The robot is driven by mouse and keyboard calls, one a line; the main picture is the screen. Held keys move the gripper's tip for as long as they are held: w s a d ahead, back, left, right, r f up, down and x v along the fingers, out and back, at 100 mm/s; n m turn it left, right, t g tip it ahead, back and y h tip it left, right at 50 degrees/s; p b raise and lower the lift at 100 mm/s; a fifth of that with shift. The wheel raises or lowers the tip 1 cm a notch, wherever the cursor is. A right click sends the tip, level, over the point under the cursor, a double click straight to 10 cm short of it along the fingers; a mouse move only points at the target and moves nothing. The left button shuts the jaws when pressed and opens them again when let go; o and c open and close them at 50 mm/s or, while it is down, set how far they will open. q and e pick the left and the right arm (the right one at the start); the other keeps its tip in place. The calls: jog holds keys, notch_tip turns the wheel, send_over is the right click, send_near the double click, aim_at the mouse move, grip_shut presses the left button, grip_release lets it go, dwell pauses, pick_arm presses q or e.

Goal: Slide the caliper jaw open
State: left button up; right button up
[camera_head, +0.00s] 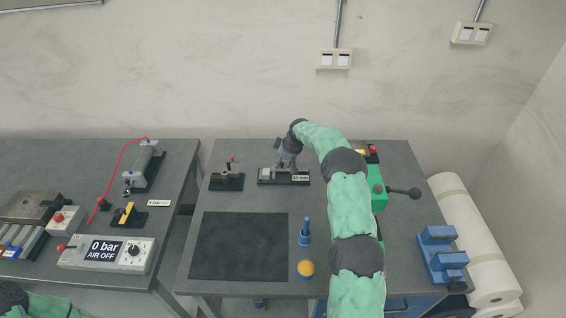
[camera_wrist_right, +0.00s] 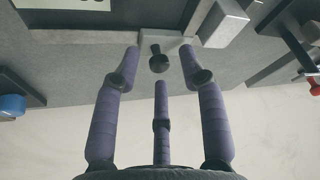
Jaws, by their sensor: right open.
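The caliper (camera_head: 270,178) is a dark base with grey metal parts and a small white readout plate (camera_head: 300,177), at the back middle of the right-hand table. My right gripper (camera_head: 287,163) reaches down over it from behind. In the right wrist view my right gripper (camera_wrist_right: 160,60) has its three purple fingers spread. A dark round knob (camera_wrist_right: 158,63) on a pale block sits between the fingertips, with no clear contact. A grey metal block (camera_wrist_right: 223,22) stands beside it. My left gripper is out of view; only part of the left arm shows at the lower left.
A small stand with a red knob (camera_head: 227,182) is left of the caliper. A green machine with a lever (camera_head: 403,192) stands right, partly behind my arm.

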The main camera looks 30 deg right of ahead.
grip_shut()
jog(key=shift+s+d+b, duration=0.2)
jog(key=shift+s+d, duration=0.15)
jog(key=shift+d, duration=0.2)
jog(key=shift+s+d+b, duration=0.15)
jog(key=shift+s+d, duration=0.2)
jog(key=shift+d, duration=0.2)
jog(key=shift+c, duration=0.8)
grip_release()
jog(key=shift+o, duration=0.8)
jog(key=shift+d, duration=0.1)
jog(key=shift+r, duration=0.1)
jog(key=v, duration=1.1)
jog(key=shift+s+r, duration=0.3)
